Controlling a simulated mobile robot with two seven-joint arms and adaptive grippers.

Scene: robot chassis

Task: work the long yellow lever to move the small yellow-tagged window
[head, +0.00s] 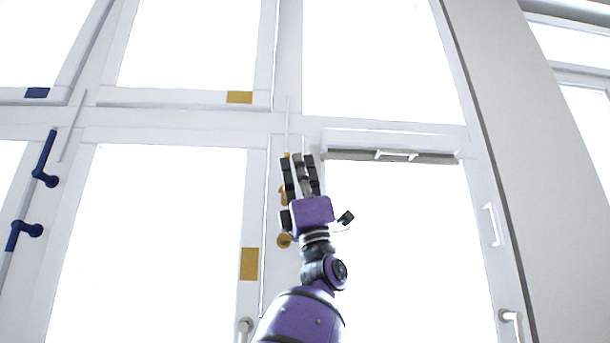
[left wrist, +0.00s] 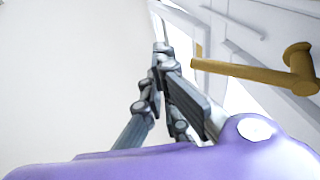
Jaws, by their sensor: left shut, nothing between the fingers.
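My left gripper (head: 302,160) is shut and empty, raised in front of the white frame post in the middle of the head view. It covers much of the yellow handle parts (head: 284,241) there, which show only in pieces beside the fingers and palm. In the left wrist view a long yellow lever (left wrist: 245,74) with a round hub stands right of the closed fingers (left wrist: 165,55), apart from them in the picture. A yellow tag (head: 239,97) is on the bottom rail of the upper window pane (head: 190,45). A second yellow tag (head: 249,264) is on the lower window's side frame.
Two blue handles (head: 45,160) are on the post at left, with a blue tag (head: 36,92) above. A white vent bar (head: 390,145) and white handles (head: 508,316) are at right. A grey wall column (head: 540,150) stands further right.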

